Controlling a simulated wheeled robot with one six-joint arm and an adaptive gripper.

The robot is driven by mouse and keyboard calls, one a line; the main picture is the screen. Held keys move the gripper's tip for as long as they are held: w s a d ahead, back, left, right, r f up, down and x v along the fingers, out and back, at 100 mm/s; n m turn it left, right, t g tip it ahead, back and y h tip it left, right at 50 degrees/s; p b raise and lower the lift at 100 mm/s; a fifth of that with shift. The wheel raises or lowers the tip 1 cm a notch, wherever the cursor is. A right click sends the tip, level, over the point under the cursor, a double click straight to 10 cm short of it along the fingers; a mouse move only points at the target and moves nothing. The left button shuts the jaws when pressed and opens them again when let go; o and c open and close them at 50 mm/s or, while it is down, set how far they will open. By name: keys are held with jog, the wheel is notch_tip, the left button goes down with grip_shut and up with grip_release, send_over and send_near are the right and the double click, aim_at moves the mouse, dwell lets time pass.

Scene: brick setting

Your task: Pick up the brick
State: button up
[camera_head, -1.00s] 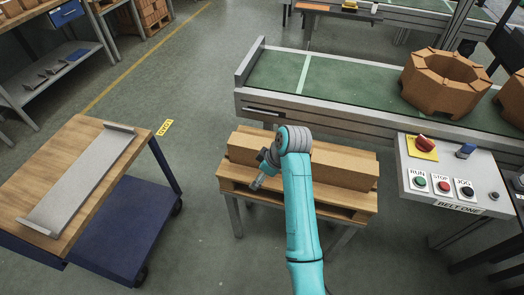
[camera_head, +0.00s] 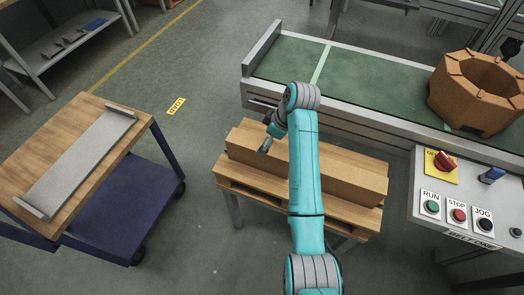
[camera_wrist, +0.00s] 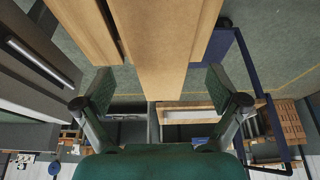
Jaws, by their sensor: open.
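A long tan-brown brick (camera_head: 350,180) lies on a wooden pallet-topped stand (camera_head: 342,217) in the head view. My arm crosses in front of its middle. My gripper (camera_head: 265,147) shows small and partly hidden, over the left part of the brick. In the wrist view the brick (camera_wrist: 165,45) runs down from the top edge. Its near end appears between the two spread fingers of my gripper (camera_wrist: 160,90). The fingers are open, with gaps on both sides of the brick. I cannot tell how far the brick's end is from the fingertips in depth.
A green conveyor belt (camera_head: 380,85) runs behind the stand, carrying an octagonal ring of brown blocks (camera_head: 470,105). A button panel (camera_head: 465,200) stands at the right. A cart (camera_head: 60,125) with a grey metal tray (camera_head: 85,160) stands left. Floor between cart and stand is clear.

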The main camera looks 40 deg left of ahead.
jog(key=shift+x, duration=3.8)
jog(key=shift+s+a+r, duration=0.1)
jog(key=shift+s+a, duration=0.05)
jog(key=shift+a, duration=0.05)
jog(key=c, duration=1.7)
jog(key=shift+r, duration=0.1)
grip_shut()
jog(key=shift+r, duration=0.1)
